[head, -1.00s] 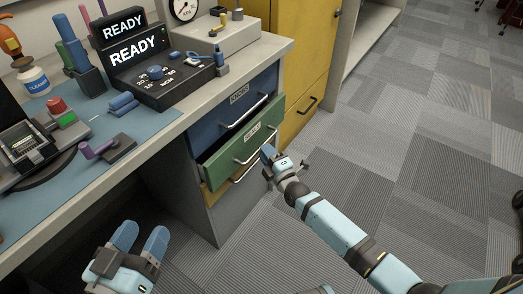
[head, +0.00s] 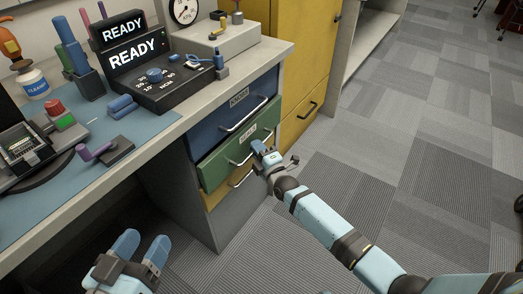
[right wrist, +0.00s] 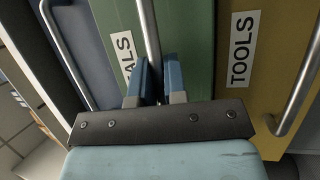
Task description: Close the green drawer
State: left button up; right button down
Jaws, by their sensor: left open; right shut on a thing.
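The green drawer (head: 213,171) is the middle one in the desk's drawer stack, between a blue drawer above and a yellow one below. Its front looks almost level with its neighbours; I cannot tell whether a small gap is left. My right gripper (head: 260,149) is at the drawer's front, shut on its silver handle (right wrist: 150,30). In the right wrist view the handle runs between the two blue fingers, and the drawer's label is partly hidden. My left gripper (head: 141,246) is open and empty, low at the left, below the desk edge.
The blue drawer (head: 215,125) looks shut, as does the yellow drawer (right wrist: 245,95) labelled TOOLS. A tall yellow cabinet (head: 298,65) stands to the right. The desktop (head: 165,125) above holds devices and tools.

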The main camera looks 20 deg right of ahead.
jog(key=shift+w+a+r, duration=0.1)
jog(key=shift+w+a, duration=0.65)
jog(key=shift+w, duration=0.3)
jog(key=c, duration=1.5)
grip_release()
jog(key=shift+a, duration=0.1)
jog(key=shift+o, duration=0.2)
pick_arm(q)
notch_tip(320, 180, up, 7)
jog(key=t+p, duration=0.2)
jog(key=p, duration=0.2)
jog(key=shift+a+n+t+p, duration=0.3)
jog(key=shift+t+p, duration=0.05)
jog(key=shift+t, duration=0.05)
pick_arm(e)
jog(key=v, duration=1.4)
